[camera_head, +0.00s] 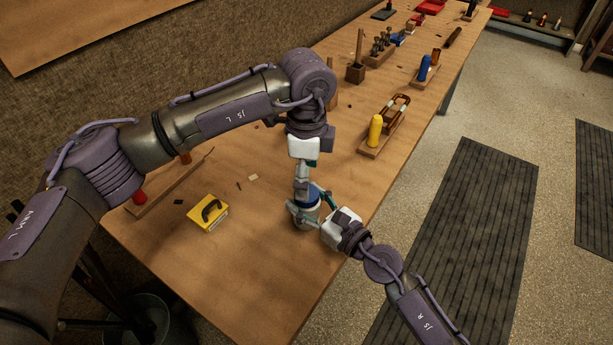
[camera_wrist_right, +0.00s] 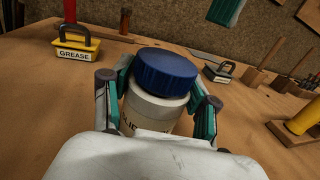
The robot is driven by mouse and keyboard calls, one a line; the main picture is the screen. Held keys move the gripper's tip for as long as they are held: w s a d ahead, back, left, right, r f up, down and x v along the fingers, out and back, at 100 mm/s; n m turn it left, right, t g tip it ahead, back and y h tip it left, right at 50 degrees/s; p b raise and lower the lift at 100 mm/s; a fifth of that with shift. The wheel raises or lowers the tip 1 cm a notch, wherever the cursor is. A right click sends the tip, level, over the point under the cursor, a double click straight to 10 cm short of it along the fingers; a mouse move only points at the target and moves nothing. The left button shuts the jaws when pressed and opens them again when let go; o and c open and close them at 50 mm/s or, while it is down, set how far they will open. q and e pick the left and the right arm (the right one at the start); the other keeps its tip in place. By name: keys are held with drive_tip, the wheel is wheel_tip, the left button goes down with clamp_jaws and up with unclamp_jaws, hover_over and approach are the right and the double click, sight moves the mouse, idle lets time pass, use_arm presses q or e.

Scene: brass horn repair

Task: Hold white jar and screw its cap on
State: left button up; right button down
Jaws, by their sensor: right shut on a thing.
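The white jar (camera_head: 305,222) stands upright near the table's front edge, its dark lettering partly hidden in the right wrist view (camera_wrist_right: 155,112). The blue cap (camera_wrist_right: 166,70) sits on the jar's mouth; I cannot tell how tightly. It also shows in the head view (camera_head: 310,196). My right gripper (camera_wrist_right: 165,100) is shut on the jar, with teal-padded fingers on both sides of its body. My left gripper (camera_head: 303,185) points down above the cap. One teal finger pad of it shows above and apart from the cap in the right wrist view (camera_wrist_right: 227,10); its other finger is not clear.
A yellow box with a dark handle (camera_head: 208,213) lies left of the jar. A yellow cylinder on a wooden base (camera_head: 375,131) and a blue one (camera_head: 424,68) stand to the right. More tools line the far table. Bare wood surrounds the jar.

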use_arm(q)
drive_tip(key=o, duration=0.3)
wheel_tip(320, 180, up, 12)
idle(0.6)
use_arm(e)
drive_tip(key=shift+c, duration=1.1)
unclamp_jaws()
drive_tip(key=shift+s, duration=0.1)
drive_tip(key=v, duration=1.2)
